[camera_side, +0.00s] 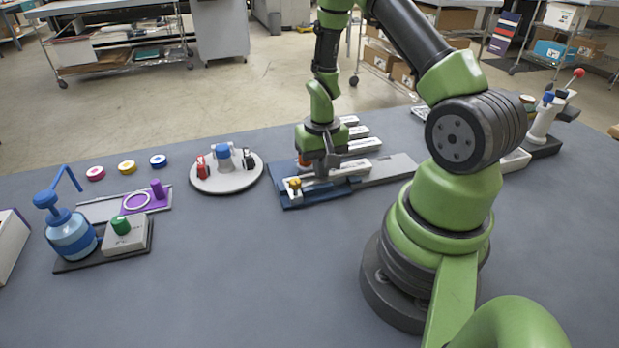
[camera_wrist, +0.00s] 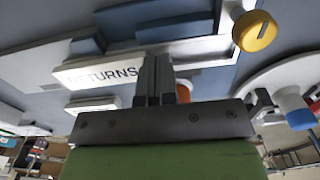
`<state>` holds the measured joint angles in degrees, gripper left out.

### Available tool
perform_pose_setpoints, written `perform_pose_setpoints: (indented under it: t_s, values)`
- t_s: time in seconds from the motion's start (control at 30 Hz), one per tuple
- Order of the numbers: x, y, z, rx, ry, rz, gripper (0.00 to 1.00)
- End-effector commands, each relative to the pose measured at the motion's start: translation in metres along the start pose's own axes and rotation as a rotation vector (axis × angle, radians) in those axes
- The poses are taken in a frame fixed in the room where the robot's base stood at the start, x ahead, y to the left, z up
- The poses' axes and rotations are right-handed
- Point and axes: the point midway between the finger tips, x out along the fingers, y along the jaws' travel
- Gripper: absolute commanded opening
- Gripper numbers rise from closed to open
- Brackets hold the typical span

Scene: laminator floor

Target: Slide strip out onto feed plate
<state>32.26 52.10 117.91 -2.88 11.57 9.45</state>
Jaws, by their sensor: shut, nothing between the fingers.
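A white bar lettered RETURNS (camera_wrist: 95,73) shows in the wrist view; in the side view a white bar (camera_side: 354,167) lies on a dark blue base (camera_side: 292,203). I cannot tell whether this bar is the strip or holds it. A yellow knob (camera_side: 295,184) is at the base's left end; it also shows in the wrist view (camera_wrist: 255,31). A flat grey plate (camera_side: 397,167), likely the feed plate, extends right from the base. My gripper (camera_side: 321,172) points down at the bar, its fingers shut and empty (camera_wrist: 154,62). Contact cannot be told.
More white bars (camera_side: 361,146) lie behind the base. A round white tray (camera_side: 232,180) with red and blue items is to the left. A blue bottle (camera_side: 71,236) and a box with a green knob (camera_side: 125,237) stand farther left. The front table is clear.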

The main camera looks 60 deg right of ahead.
Motion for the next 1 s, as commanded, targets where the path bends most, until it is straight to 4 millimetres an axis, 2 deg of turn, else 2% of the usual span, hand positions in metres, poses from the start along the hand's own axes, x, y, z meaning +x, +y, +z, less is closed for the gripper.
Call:
perform_pose_setpoints:
  t_s: [0.57, 1.0]
  values:
    - [0.000, 0.007, 0.000, 0.000, 0.001, 0.000, 0.00]
    - [0.000, 0.026, 0.000, 0.001, 0.001, 0.000, 0.00]
